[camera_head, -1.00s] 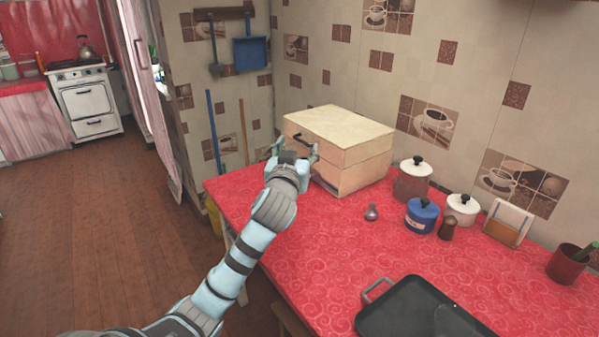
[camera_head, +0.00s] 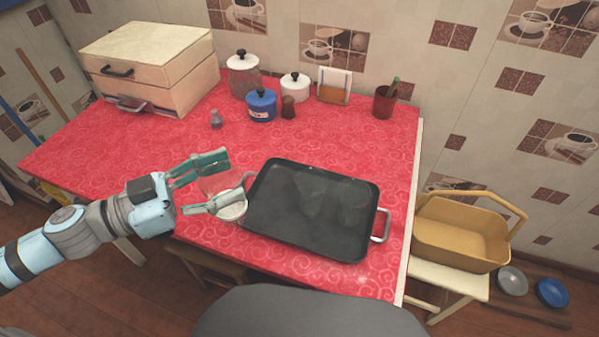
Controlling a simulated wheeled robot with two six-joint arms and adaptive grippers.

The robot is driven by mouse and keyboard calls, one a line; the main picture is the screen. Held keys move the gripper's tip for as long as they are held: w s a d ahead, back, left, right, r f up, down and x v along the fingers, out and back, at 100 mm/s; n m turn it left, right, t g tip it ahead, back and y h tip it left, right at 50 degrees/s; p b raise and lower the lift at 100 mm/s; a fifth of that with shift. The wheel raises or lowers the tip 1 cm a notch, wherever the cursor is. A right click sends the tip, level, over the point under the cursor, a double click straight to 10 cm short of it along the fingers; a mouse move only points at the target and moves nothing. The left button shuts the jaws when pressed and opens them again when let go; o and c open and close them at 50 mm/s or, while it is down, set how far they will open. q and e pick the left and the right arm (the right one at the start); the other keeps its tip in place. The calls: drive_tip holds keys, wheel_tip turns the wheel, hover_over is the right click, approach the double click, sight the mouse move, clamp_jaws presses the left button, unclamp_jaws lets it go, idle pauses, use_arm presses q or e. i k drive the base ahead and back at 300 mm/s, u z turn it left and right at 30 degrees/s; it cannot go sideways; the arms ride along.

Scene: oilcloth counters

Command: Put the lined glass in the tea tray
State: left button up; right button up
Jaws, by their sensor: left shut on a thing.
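The tea tray (camera_head: 355,243) is a black rectangular tray with metal handles, lying on the red counter. My left gripper (camera_head: 226,181) is just beyond the tray's left edge and is shut on a clear glass, the lined glass (camera_head: 221,184). The glass is see-through and partly covered by the fingers, with a pale round end (camera_head: 232,208) showing. Its lines are too faint to tell, and I cannot tell how far it is above the cloth. The tray looks empty. My right gripper is not in view.
A wooden bread box (camera_head: 150,55) stands at the back left. Lidded canisters, such as a blue one (camera_head: 261,107), a napkin holder (camera_head: 334,86) and a dark red cup (camera_head: 383,103) line the back. A yellow basket (camera_head: 460,240) sits on a stool at the right.

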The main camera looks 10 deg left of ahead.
sight(271, 207)
drive_tip(key=z, duration=0.6)
drive_tip(key=k, duration=0.75)
drive_tip(key=z, duration=0.4)
